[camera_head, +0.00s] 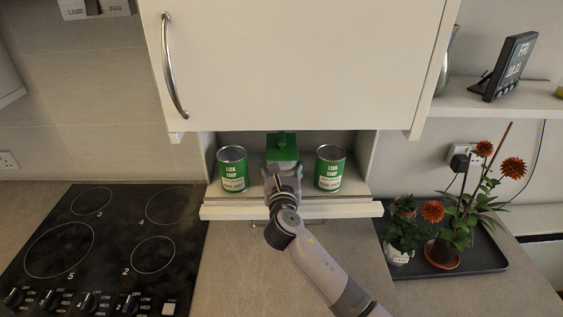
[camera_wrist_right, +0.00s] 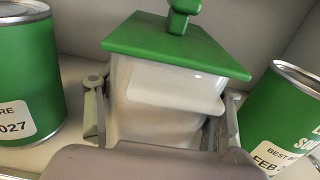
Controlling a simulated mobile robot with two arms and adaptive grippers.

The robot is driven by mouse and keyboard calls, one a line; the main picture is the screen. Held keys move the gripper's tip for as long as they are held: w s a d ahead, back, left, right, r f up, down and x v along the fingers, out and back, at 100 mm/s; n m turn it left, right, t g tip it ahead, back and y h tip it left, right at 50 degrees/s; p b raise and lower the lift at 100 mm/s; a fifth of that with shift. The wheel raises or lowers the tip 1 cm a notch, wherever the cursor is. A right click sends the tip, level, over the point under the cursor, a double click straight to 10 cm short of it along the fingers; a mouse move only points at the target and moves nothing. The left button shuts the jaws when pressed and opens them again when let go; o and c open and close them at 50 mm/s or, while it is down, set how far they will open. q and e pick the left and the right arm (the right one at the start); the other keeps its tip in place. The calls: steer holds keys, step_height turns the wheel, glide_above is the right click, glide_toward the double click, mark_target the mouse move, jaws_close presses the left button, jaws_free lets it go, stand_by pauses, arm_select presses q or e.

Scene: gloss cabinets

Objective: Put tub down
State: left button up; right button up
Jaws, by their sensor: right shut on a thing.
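The tub has a white body and a green square lid with a knob. It stands in the cubby between two green cans in the head view, where its lid (camera_head: 283,147) shows best. In the right wrist view the tub (camera_wrist_right: 165,95) fills the middle. My right gripper (camera_head: 279,178) is shut on the tub, with one finger on each side of its white body. The tub's base is hidden behind my gripper, so I cannot tell whether it touches the cubby floor. My left gripper is not in view.
A leek soup can (camera_head: 232,170) stands left of the tub and another can (camera_head: 329,168) stands right of it, both close by. The cabinet door (camera_head: 300,65) hangs above. A raised front edge (camera_head: 230,212) borders the cubby. A hob (camera_head: 95,245) lies left, potted plants (camera_head: 443,252) right.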

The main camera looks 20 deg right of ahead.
steer(key=shift+f, duration=0.15)
stand_by(0.3)
steer(key=o, duration=1.3)
steer(key=shift+f, duration=0.1)
steer(key=v, duration=1.2)
